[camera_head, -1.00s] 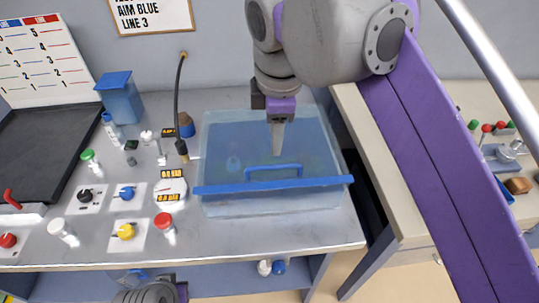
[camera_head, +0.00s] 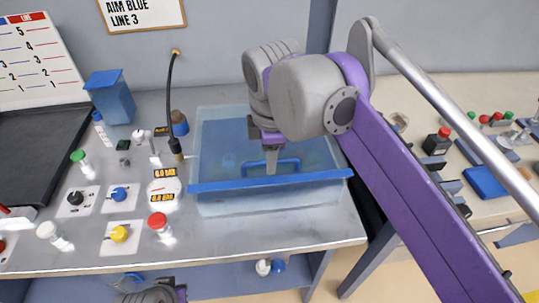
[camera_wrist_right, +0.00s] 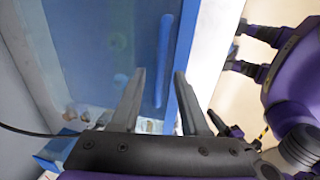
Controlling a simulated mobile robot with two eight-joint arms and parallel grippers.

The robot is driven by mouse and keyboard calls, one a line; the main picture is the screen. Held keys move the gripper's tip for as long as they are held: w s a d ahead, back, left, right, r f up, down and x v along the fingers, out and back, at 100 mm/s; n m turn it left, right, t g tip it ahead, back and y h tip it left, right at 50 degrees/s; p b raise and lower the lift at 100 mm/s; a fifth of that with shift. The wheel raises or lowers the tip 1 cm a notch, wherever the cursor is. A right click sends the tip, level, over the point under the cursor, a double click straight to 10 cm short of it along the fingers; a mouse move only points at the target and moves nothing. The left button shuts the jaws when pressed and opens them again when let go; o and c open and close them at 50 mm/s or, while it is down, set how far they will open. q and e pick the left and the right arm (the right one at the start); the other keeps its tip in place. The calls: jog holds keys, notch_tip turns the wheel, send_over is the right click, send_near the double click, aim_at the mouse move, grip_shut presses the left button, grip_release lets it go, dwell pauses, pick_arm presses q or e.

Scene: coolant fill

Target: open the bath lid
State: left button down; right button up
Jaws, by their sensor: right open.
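The bath (camera_head: 270,201) is a clear, bluish tank on the grey bench in the head view. Its translucent blue lid (camera_head: 225,145) lies flat over it, with a solid blue front edge and a raised blue handle (camera_head: 288,161). My right gripper (camera_head: 271,170) points down at the handle; in the head view one finger overlaps it. In the right wrist view, my right gripper (camera_wrist_right: 159,72) is open, and the handle (camera_wrist_right: 164,50) shows as a long bar between and beyond its fingertips. I cannot tell whether they touch. My left gripper is not clearly visible.
Left of the bath are a black hose (camera_head: 171,100), several knobs and small bottles, and a blue bin (camera_head: 110,98). A second bench with a blue tray (camera_head: 485,181) stands to the right, past a gap. A white bottle with a blue cap lies on the lower shelf.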

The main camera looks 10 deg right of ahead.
grip_shut()
dwell(1.5)
